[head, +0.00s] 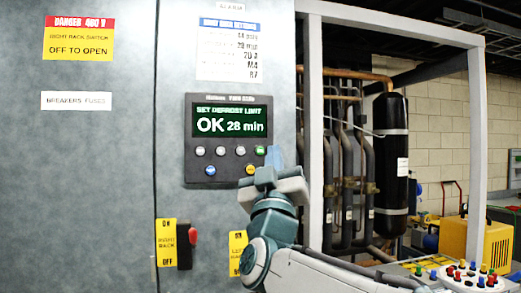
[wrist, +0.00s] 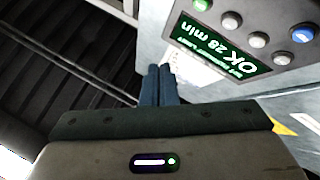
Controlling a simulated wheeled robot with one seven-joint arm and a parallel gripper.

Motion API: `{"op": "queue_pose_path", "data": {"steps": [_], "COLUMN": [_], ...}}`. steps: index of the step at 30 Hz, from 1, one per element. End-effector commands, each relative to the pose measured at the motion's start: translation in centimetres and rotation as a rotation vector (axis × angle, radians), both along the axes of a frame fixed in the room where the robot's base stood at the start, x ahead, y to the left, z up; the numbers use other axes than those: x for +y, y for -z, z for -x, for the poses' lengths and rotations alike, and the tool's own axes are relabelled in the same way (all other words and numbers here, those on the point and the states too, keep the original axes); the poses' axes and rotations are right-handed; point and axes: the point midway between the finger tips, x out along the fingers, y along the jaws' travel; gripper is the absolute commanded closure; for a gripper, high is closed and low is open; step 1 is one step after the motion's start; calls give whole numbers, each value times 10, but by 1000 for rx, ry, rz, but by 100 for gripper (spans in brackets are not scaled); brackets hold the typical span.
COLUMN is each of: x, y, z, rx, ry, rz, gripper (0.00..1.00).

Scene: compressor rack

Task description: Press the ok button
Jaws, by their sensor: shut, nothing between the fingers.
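The dark control panel (head: 229,115) is on the grey cabinet in the head view. Its lit green screen (head: 231,120) reads "SET DEFROST LIMIT, OK 28 min". Below are grey buttons (head: 220,151), a green button (head: 260,151), a blue button (head: 210,170) and a yellow button (head: 250,169). Their labels are too small to read, so I cannot tell which is ok. My gripper (head: 273,156) is shut and empty at the panel's lower right edge, close to the green button. In the wrist view its fingers (wrist: 158,84) are together, with the screen (wrist: 222,40) and blue button (wrist: 302,35) to the right.
A red switch handle (head: 193,236) with a yellow label sits below the panel. A white frame post (head: 313,140) stands right of the cabinet, with dark pipes and a black cylinder (head: 391,150) behind. A box with coloured knobs (head: 474,277) is at lower right.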

Motion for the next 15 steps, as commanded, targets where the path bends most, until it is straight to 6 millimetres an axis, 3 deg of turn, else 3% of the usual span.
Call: {"op": "queue_pose_path", "data": {"steps": [15], "x": [19], "y": [0], "z": [-64], "rx": [2], "ry": [0], "rz": [2], "gripper": [100]}}
